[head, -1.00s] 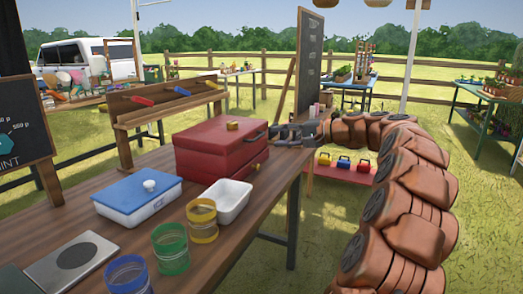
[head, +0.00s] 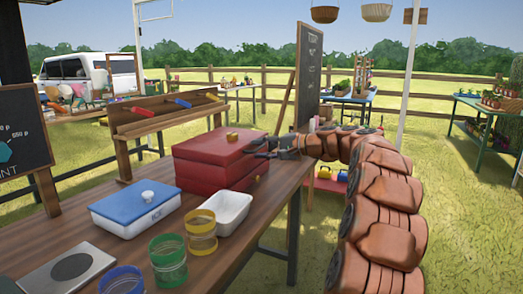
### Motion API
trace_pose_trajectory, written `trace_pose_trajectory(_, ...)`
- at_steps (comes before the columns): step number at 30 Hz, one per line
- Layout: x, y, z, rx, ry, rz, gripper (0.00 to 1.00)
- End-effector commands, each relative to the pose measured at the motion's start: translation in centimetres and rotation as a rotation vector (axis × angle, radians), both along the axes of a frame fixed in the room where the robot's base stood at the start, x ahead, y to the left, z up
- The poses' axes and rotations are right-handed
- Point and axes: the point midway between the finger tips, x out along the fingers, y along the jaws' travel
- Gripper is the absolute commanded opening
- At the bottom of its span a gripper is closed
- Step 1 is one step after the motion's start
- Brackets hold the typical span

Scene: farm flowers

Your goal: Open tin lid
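A red tin (head: 205,168) stands on the wooden table, with a red lid (head: 210,146) on top and a small yellow piece (head: 232,136) on the lid. The lid looks down on the tin; I cannot tell whether there is a small gap at its right edge. My gripper (head: 263,148) is at the tin's right side, level with the lid edge. Its dark fingers overlap the dark handle there, so I cannot tell whether they are parted or closed on it.
A white box with a blue lid (head: 130,201), an empty white tray (head: 228,207), and yellow (head: 201,231), green (head: 168,262) and blue (head: 122,280) banded jars stand in front. A wooden rack (head: 157,127) is behind.

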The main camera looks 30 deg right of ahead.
Motion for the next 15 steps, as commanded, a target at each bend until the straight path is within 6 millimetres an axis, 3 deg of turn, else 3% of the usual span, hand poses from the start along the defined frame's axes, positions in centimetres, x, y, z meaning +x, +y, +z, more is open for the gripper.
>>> trace_pose_trajectory(2, 0.01, -0.01, 0.00, 0.000, 0.000, 0.000, 0.35)
trace_pose_trajectory(12, 0.00, -0.03, -0.03, -0.001, 0.001, 0.000, 0.00)
trace_pose_trajectory(15, -0.01, -0.03, -0.03, -0.001, 0.001, 0.000, 0.00)
